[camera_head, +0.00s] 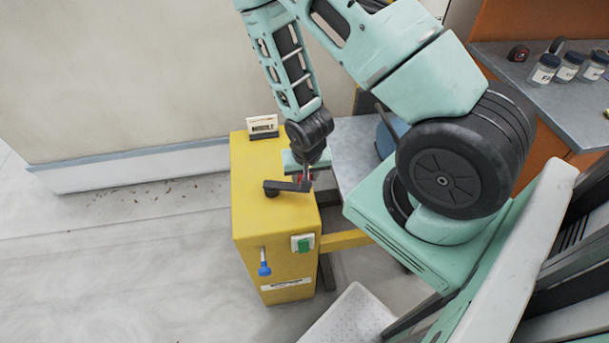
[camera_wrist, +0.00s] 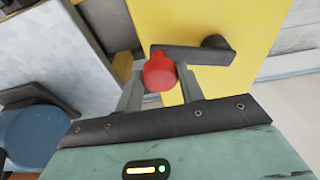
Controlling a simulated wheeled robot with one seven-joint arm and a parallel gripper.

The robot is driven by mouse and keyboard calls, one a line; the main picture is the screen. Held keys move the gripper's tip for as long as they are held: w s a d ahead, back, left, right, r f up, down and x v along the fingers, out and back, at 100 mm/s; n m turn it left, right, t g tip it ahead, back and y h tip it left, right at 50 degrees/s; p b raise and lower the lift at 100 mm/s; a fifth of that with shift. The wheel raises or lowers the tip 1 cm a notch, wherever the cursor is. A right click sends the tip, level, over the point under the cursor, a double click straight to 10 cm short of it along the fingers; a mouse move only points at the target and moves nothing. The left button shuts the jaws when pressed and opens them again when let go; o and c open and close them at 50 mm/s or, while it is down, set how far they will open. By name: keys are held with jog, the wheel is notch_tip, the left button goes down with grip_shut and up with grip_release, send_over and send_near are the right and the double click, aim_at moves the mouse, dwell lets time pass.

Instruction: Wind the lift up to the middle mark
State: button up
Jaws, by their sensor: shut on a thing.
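A yellow box (camera_head: 270,220) stands on the floor with a dark crank arm (camera_head: 284,187) on its top. The crank's red knob (camera_wrist: 159,72) shows in the wrist view between my two fingers, and the crank arm (camera_wrist: 195,54) runs from it to a dark hub. My gripper (camera_head: 305,172) is shut on the red knob; it also shows in the wrist view (camera_wrist: 160,85). In the head view my gripper hides most of the knob. A grey lift platform (camera_head: 355,150) lies just right of the box, partly behind my arm. I cannot make out the middle mark.
A small card stand (camera_head: 263,125) sits at the box's back edge. A green switch (camera_head: 303,244) and a blue-tipped lever (camera_head: 264,269) are on its front. A blue round object (camera_head: 388,135) is on the platform. Jars (camera_head: 567,66) stand on a bench at right. Floor at left is clear.

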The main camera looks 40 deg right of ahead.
jog(key=shift+w+d, duration=0.25)
jog(key=shift+d, duration=0.25)
jog(key=shift+w+d, duration=0.2)
jog(key=shift+d, duration=0.3)
jog(key=shift+w+d, duration=0.45)
jog(key=shift+w, duration=0.15)
jog(key=shift+w+d, duration=0.2)
jog(key=shift+d, duration=0.05)
grip_shut()
jog(key=shift+a, duration=0.1)
jog(key=o, duration=1)
grip_release()
jog(key=shift+w+a, duration=0.1)
jog(key=shift+a, duration=0.05)
jog(key=shift+o, duration=0.2)
